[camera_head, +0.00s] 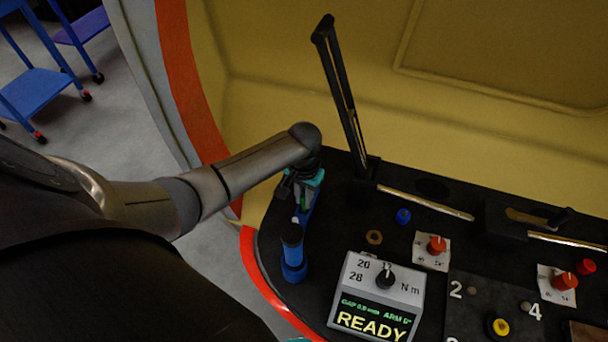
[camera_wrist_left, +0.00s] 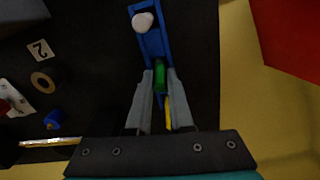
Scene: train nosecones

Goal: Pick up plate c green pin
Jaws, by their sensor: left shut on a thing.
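The green pin (camera_wrist_left: 160,76) shows in the left wrist view between the two grey fingers of my left gripper (camera_wrist_left: 160,82). The fingers are shut on it. The pin is over a narrow blue holder (camera_wrist_left: 152,43); I cannot tell whether it still touches the holder. A yellow piece (camera_wrist_left: 170,108) shows behind the fingers. In the head view my left gripper (camera_head: 303,196) points down at the left end of the black table, over the blue holder.
A white rounded knob (camera_wrist_left: 143,21) is at the holder's far end. A blue cylinder (camera_head: 292,252) stands near the table's left edge. A READY display box (camera_head: 377,297) is to its right. A tall black lever (camera_head: 342,95) rises behind the gripper. A blue cap (camera_head: 403,216) and a brass ring (camera_head: 374,237) lie nearby.

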